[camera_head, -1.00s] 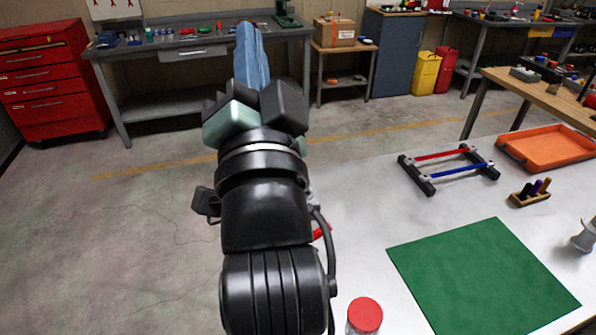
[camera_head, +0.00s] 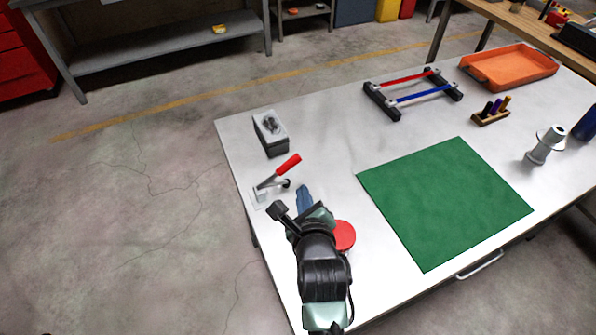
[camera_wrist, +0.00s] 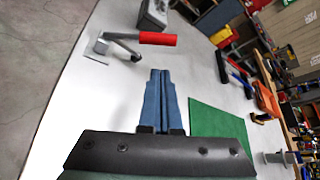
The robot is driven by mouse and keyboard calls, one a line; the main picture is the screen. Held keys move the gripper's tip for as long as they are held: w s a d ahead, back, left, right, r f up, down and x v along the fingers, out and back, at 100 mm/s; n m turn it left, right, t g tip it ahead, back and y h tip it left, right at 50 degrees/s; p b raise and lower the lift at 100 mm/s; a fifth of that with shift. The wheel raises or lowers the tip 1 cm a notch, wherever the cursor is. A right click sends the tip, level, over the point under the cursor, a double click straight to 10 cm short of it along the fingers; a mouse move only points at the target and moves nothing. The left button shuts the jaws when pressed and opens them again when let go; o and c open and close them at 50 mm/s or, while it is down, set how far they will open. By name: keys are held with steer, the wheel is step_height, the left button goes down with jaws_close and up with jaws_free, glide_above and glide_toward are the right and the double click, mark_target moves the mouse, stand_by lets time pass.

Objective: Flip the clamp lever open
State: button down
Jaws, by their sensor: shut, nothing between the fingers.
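The clamp (camera_head: 266,187) stands near the left edge of the white table and has a metal base and a lever with a red handle (camera_head: 288,166). The handle slants up to the right in the head view. In the wrist view the red handle (camera_wrist: 158,39) lies ahead of the fingers, extending right from the metal clamp body (camera_wrist: 104,44). My gripper (camera_head: 303,190) has blue fingers, shut and empty. It is just to the right of and nearer than the clamp, apart from it. The fingers also show in the wrist view (camera_wrist: 159,80).
A grey box (camera_head: 270,134) stands behind the clamp. A red-lidded jar (camera_head: 344,236) is close to the right of my gripper. A green mat (camera_head: 445,200), a rack with red and blue bars (camera_head: 412,92) and an orange tray (camera_head: 508,68) lie further right.

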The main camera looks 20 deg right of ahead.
steer(key=shift+b+x, duration=0.35)
steer(key=shift+x, duration=4.65)
steer(key=shift+r, duration=0.15)
steer(key=shift+a+r+n, duration=0.2)
steer(key=shift+n, duration=0.1)
